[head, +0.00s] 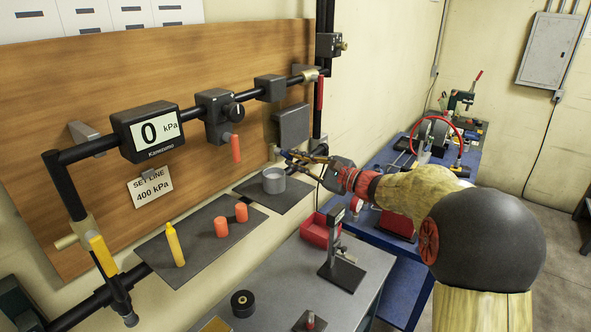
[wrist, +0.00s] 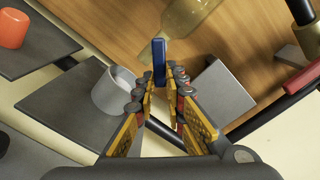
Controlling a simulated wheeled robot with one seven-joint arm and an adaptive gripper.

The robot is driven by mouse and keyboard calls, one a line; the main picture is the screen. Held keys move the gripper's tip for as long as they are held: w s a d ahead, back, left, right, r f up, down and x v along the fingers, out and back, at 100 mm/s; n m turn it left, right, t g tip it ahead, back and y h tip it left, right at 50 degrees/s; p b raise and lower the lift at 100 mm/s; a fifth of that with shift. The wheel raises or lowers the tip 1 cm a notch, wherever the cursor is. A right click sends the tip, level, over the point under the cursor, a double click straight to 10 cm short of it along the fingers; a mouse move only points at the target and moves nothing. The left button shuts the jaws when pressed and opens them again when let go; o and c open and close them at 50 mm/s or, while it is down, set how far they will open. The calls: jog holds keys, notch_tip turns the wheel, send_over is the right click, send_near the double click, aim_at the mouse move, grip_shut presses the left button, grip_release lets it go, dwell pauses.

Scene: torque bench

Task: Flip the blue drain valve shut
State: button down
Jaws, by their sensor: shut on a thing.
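The blue drain valve handle (wrist: 158,62) stands between my fingertips in the wrist view, in front of the brass-coloured valve body (wrist: 188,22). My gripper (wrist: 160,84) is shut on the blue handle, with its fingers on either side of it. In the head view, my gripper (head: 292,158) reaches left towards the wooden board, below a dark grey box. There the handle is too small and too covered by the fingers to make out clearly.
A grey cup (head: 274,181) stands on a dark shelf just below my gripper; it also shows in the wrist view (wrist: 113,91). A gauge (head: 150,131) reads 0 kPa. A red-handled valve (head: 320,92) is above right.

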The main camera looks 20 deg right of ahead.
jog(key=n+b, duration=0.2)
jog(key=b, duration=0.2)
jog(key=shift+w+d+b, duration=0.15)
jog(key=shift+d+b, duration=0.05)
jog(key=shift+b, duration=0.2)
jog(key=shift+w+d+r+n+b, duration=0.1)
jog(key=shift+r+n+b, duration=0.3)
jog(key=shift+n+b, duration=1.15)
jog(key=shift+w+d+r+n+b, duration=0.1)
jog(key=shift+r+n+b, duration=0.55)
jog(key=shift+b, duration=1.55)
jog(key=shift+d+r+n+b, duration=0.1)
jog(key=shift+r+n+b, duration=0.1)
jog(key=shift+n+b, duration=1.4)
jog(key=shift+r+b, duration=0.1)
jog(key=shift+b, duration=0.25)
jog(key=c, duration=1.8)
grip_release()
jog(key=shift+c, duration=0.2)
